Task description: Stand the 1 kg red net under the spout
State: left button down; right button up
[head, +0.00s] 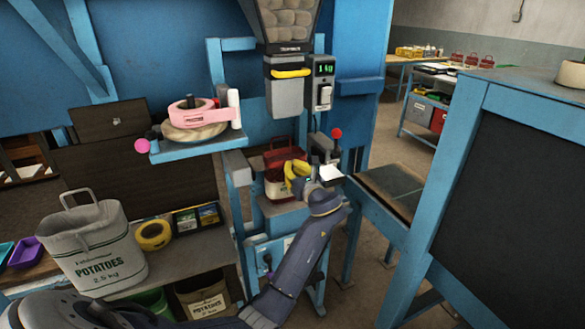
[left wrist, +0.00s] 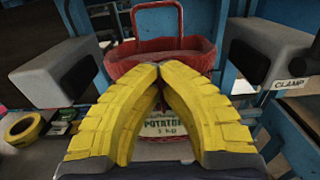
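The 1 kg red net (head: 276,188) stands upright below the spout (head: 285,95), on a blue stand. In the left wrist view the red net (left wrist: 188,57) shows its raised red handle and a pale potato label, partly behind the fingers. My left gripper (head: 296,172) reaches it from the front right. In the left wrist view its yellow fingers (left wrist: 160,72) meet at the tips, shut on the net's near upper side; the pinched cloth is mostly hidden. The right gripper is not in view.
Grey clamp blocks (left wrist: 55,75) flank the net. A red-knobbed lever (head: 336,134) stands to its right. A 2.5 kg potato sack (head: 92,250) and yellow tape (head: 152,235) are on the left bench. A shelf with a pink reel (head: 192,112) juts out at left.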

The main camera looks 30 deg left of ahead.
pick_arm(q)
jog(key=c, duration=1.6)
grip_release()
